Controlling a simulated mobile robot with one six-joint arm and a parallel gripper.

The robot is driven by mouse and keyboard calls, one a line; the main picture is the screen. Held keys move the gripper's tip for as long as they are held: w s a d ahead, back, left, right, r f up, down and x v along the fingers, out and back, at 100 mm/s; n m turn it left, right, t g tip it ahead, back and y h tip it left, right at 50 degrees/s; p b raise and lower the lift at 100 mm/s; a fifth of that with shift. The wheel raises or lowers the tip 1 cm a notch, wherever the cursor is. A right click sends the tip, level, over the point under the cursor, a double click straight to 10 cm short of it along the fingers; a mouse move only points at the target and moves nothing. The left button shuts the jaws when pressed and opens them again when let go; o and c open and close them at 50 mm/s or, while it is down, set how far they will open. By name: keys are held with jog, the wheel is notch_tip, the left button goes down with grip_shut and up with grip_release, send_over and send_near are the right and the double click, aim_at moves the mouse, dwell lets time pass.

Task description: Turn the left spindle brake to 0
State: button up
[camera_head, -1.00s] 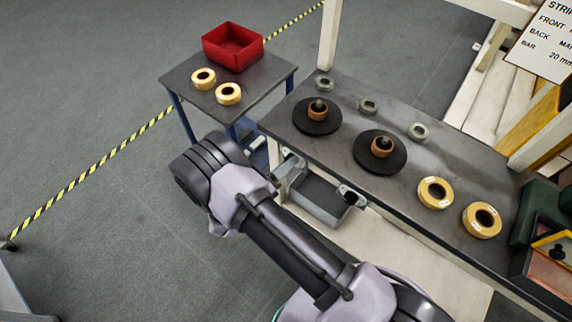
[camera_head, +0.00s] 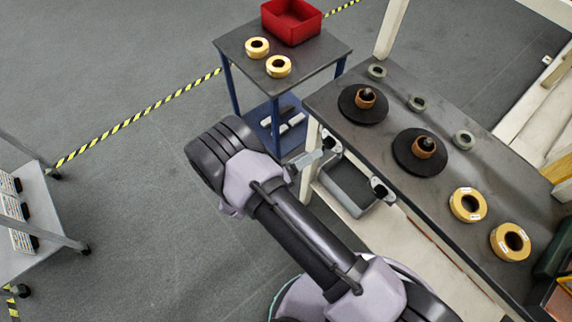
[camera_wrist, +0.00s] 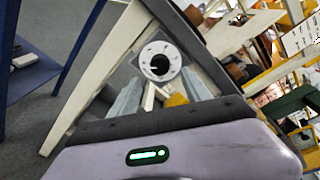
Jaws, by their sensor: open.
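The left spindle brake is a dark knob (camera_head: 329,139) on the bench's front edge, near its left leg. In the wrist view the brake dial (camera_wrist: 160,62) shows as a round white face with tick marks and a black knob. Its numbers are too small to read. My gripper (camera_wrist: 158,95) is open, its two pale fingers pointing toward the dial, which lies beyond the tips and appears apart from them. In the head view a pale finger (camera_head: 309,160) shows just left of and below the knob; the rest is hidden by my wrist.
A second brake knob (camera_head: 380,189) sits further right on the bench edge. A grey bin (camera_head: 352,187) is below. The bench top (camera_head: 350,144) carries two spindles with black discs and several rolls. A blue-legged cart (camera_head: 322,55) stands behind left; floor to the left is open.

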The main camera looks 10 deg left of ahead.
jog(key=p+v, duration=0.1)
jog(key=v, duration=1)
jog(key=shift+s, duration=0.15)
jog(key=d+r+m+g+y, duration=0.1)
jog(key=d+r+m+g, duration=0.6)
jog(key=r+m, duration=0.4)
jog(key=d+r+m+g+y, duration=0.2)
jog(key=d+r+m+g, duration=0.4)
jog(key=d+r+m, duration=0.4)
jog(key=s+d+r+m+t+y, duration=0.2)
jog(key=r+m, duration=0.5)
jog(key=m, duration=0.4)
jog(key=s+d+r+m+t+y, duration=0.2)
jog(key=s+r+m+t+y, duration=0.2)
jog(key=s+r+m+y, duration=0.3)
jog(key=m, duration=0.5)
jog(key=shift+s+y, duration=0.3)
jog(key=shift+y, duration=0.1)
